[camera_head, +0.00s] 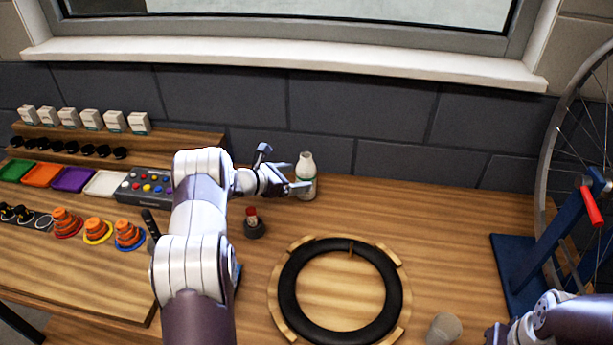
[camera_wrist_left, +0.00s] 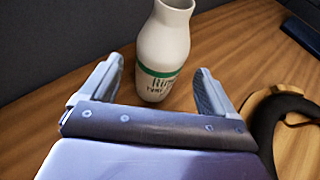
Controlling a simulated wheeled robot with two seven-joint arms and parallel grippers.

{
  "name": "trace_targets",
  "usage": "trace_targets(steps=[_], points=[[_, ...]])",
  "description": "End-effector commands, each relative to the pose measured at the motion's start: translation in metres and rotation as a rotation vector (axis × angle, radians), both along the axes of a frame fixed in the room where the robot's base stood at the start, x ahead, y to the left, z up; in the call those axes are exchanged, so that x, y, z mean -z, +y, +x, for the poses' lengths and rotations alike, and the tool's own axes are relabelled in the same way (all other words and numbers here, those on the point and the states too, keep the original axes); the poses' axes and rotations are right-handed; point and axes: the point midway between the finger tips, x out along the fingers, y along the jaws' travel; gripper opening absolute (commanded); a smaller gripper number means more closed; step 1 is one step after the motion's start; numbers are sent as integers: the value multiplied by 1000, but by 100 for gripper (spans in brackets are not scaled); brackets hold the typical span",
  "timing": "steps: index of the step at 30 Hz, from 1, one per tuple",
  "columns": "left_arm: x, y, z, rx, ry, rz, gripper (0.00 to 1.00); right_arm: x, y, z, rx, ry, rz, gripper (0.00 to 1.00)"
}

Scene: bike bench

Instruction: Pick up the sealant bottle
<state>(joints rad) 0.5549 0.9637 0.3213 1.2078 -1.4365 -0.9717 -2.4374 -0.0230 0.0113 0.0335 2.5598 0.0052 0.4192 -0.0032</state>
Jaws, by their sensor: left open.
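The sealant bottle (camera_head: 306,178) is white with a green band and stands upright on the wooden bench near the back wall. In the left wrist view the bottle (camera_wrist_left: 163,55) shows ahead, with part of its label readable. My left gripper (camera_head: 300,187) is open, its fingers pointing at the bottle. In the left wrist view the left gripper (camera_wrist_left: 155,88) has one finger on each side of the bottle's lower body, with gaps showing; I cannot tell how far between them it stands. My right arm shows at the lower right of the head view, but its fingers are not clear.
A black tyre (camera_head: 290,290) lies on a round wooden holder in front. A small dark red-topped item (camera_head: 253,224) stands left of it. A grey cup-like item (camera_head: 443,329) and a blue wheel stand (camera_head: 515,265) are on the right. Coloured trays and stacked rings fill the left.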

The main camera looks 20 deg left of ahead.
Motion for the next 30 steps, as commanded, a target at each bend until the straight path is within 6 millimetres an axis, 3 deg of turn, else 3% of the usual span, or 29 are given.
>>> trace_targets(steps=[3,6,14,15,21,30], points=[[0,-11,20,2,0,-1,89,-17,0,0,0,-1,0,43],[8,-18,34,1,1,1,89,-19,0,0,0,-1,0,43],[13,-21,41,-2,1,-1,89,-18,0,0,0,0,0,43],[13,-21,41,-2,1,-1,86,-18,0,0,0,0,0,43],[12,-21,41,-2,1,-1,26,-18,0,0,0,0,0,43],[11,-21,41,-2,-1,-1,26,-18,0,0,0,0,0,43]])
